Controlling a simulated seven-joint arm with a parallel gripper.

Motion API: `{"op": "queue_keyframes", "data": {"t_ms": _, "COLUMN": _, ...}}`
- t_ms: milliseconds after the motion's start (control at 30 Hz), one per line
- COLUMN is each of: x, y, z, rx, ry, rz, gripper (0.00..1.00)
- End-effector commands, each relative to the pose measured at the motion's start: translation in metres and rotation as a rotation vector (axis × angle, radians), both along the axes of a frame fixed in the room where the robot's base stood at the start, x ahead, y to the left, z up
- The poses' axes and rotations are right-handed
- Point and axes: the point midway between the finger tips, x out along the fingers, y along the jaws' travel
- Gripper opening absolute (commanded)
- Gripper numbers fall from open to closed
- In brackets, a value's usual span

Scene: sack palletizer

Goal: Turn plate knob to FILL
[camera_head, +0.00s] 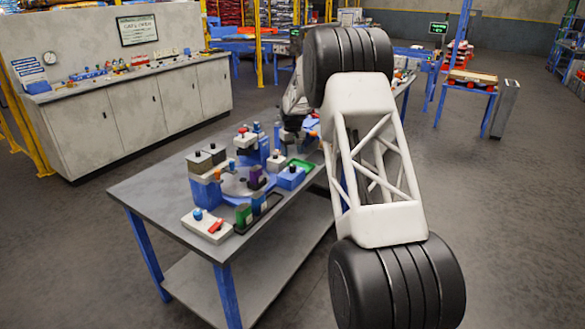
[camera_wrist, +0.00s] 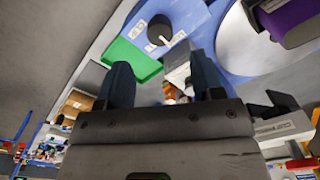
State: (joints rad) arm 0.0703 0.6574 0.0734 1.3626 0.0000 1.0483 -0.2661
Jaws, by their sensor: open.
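A dark round knob (camera_wrist: 159,30) with a light pointer mark sits on a blue block, near the top of the wrist view. I cannot read any FILL label. My gripper (camera_wrist: 163,80) is open, its two dark fingers apart with nothing held between them. In the wrist picture the knob lies beyond the fingertips, and I see no contact. In the head view the blue block (camera_head: 290,178) stands on the grey table beside a green tray (camera_head: 302,164). My gripper there is small, dark and partly hidden behind my arm.
The green tray (camera_wrist: 130,58) adjoins the knob's block. A round grey plate (camera_wrist: 245,40) and a purple block (camera_wrist: 290,12) are on the other side. The grey table (camera_head: 150,190) holds several blocks and a white box with a red switch (camera_head: 216,227). Its left end is clear.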

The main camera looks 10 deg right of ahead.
Motion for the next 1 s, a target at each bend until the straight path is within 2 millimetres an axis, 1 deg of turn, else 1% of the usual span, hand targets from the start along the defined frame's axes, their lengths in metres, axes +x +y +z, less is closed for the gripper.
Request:
{"op": "queue_keyframes", "data": {"t_ms": 167, "x": 0.000, "y": 0.000, "z": -0.006, "rx": 0.000, "ry": 0.001, "rz": 0.000, "gripper": 0.61}}
{"op": "queue_keyframes", "data": {"t_ms": 267, "x": 0.000, "y": 0.000, "z": -0.013, "rx": 0.000, "ry": 0.001, "rz": 0.000, "gripper": 0.61}}
{"op": "queue_keyframes", "data": {"t_ms": 700, "x": 0.000, "y": 0.000, "z": -0.062, "rx": 0.000, "ry": 0.001, "rz": 0.000, "gripper": 0.61}}
{"op": "queue_keyframes", "data": {"t_ms": 833, "x": 0.000, "y": 0.000, "z": -0.072, "rx": 0.000, "ry": 0.001, "rz": 0.000, "gripper": 0.61}}
{"op": "queue_keyframes", "data": {"t_ms": 1000, "x": 0.000, "y": 0.000, "z": -0.078, "rx": 0.000, "ry": 0.001, "rz": 0.000, "gripper": 0.61}}
